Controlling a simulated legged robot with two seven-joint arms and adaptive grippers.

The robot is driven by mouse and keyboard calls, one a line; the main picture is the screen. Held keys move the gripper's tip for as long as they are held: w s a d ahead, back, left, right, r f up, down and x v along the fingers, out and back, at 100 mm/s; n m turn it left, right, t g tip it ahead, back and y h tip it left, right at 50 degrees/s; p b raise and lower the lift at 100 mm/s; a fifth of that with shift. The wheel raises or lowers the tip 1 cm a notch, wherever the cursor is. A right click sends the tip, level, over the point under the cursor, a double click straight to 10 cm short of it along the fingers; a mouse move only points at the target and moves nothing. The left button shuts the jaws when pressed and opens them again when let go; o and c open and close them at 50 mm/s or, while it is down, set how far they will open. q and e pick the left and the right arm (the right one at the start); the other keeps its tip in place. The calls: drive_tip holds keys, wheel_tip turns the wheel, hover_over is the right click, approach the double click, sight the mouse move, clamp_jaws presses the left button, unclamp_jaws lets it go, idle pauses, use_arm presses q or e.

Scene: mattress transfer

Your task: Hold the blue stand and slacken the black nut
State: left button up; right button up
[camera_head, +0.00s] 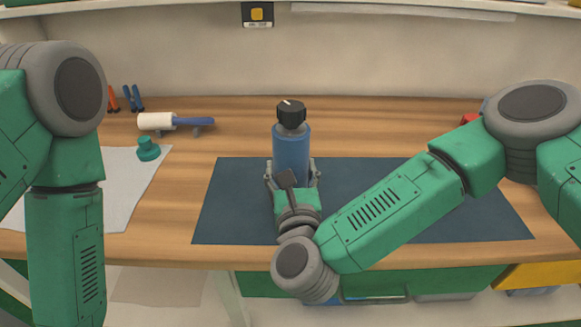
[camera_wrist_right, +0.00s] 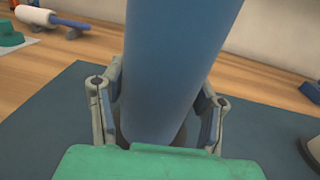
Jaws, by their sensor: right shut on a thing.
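The blue stand (camera_head: 291,147) is an upright cylinder on the dark mat, near the middle of the head view. The black nut (camera_head: 291,114) sits on top of it and has a small pale mark. My right gripper (camera_head: 292,176) is shut around the lower part of the stand, one finger on each side. In the right wrist view the stand (camera_wrist_right: 172,60) rises between the fingers of the right gripper (camera_wrist_right: 160,110); the nut is out of that frame. My left arm hangs at the left of the head view, and its gripper is out of view.
The dark mat (camera_head: 420,195) lies on the wooden table (camera_head: 230,125). A white sheet (camera_head: 100,190) with a green knob-like piece (camera_head: 148,149) lies left. A white roller with a blue handle (camera_head: 190,122) and pliers (camera_head: 132,98) are behind. My right forearm crosses the mat's right half.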

drive_tip(key=shift+f+b, duration=1.35)
drive_tip(key=shift+f, duration=0.25)
